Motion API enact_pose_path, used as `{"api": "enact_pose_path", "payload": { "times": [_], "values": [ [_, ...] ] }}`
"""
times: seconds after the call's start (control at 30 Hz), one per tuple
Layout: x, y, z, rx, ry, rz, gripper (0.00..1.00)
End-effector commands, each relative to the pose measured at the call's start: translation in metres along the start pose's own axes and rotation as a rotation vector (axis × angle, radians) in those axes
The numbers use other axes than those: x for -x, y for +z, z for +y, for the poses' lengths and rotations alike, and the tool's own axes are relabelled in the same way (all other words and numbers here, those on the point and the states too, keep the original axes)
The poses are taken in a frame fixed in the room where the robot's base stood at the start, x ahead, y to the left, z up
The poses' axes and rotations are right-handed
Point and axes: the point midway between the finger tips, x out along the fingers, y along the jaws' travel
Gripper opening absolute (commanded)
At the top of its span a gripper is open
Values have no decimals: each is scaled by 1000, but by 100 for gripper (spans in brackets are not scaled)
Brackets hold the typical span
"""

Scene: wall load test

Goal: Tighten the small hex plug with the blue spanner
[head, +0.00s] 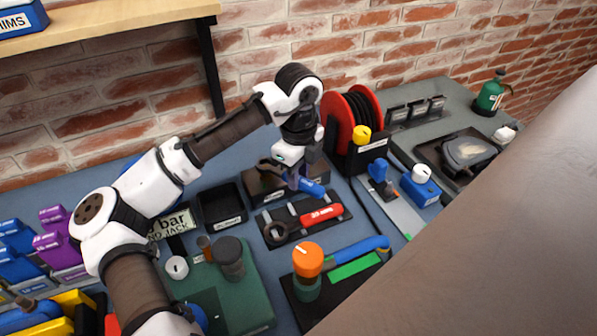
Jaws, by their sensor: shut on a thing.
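My gripper (293,178) points down over the middle of the bench and is shut on the blue spanner (313,189). The spanner's blue handle shows to the right of the fingers; a dark end seems to show to their left. It is just above or at the black tool rack (340,209), and I cannot tell whether they touch. A red spanner (321,215) with a dark ring end lies in that rack. I cannot pick out the small hex plug. A green block (247,300) at lower middle carries several round fittings, too small to identify.
A red cable reel (338,122) stands behind the gripper. An orange-topped knob (308,260) stands in front, beside a blue-handled tool (362,248). A black open bin (220,205) is left of the gripper. A large grey surface blocks the lower right.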

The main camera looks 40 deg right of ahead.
Motion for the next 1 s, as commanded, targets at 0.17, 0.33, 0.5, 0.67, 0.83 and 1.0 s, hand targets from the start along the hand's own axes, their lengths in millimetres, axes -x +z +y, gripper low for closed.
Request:
{"api": "enact_pose_path", "payload": {
  "times": [0.17,0.33,0.5,0.67,0.83,1.0],
  "values": [
    [-3,0,0,0,0,0,0],
    [-6,0,0,0,0,-1,0],
    [-8,0,0,0,0,-1,0],
    [-10,0,0,0,0,-1,0],
    [-13,0,0,0,0,0,0],
    [-15,0,0,0,0,0,0]
  ]
}}
